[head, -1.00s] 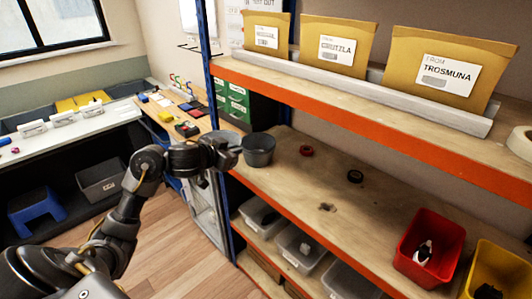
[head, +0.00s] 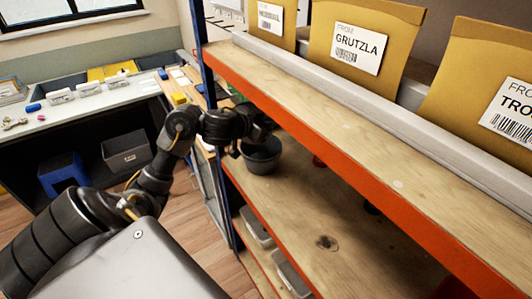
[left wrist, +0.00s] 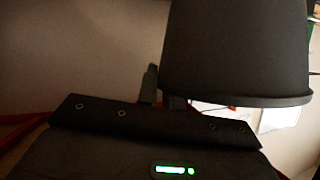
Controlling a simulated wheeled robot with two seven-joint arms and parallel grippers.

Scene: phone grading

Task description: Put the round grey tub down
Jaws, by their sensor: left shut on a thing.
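The round grey tub (head: 262,158) is dark, open-topped and roughly upright at the left end of the middle wooden shelf (head: 300,215). The upper shelf hides part of the middle shelf. My right gripper is out of view.
The upper shelf's orange edge (head: 330,165) runs close to the tub's right. A blue post (head: 198,35) stands at the left. Padded envelopes (head: 360,45) line the upper shelf. Grey bins (head: 290,275) sit below. A red thing (head: 318,161) is partly hidden right of the tub.

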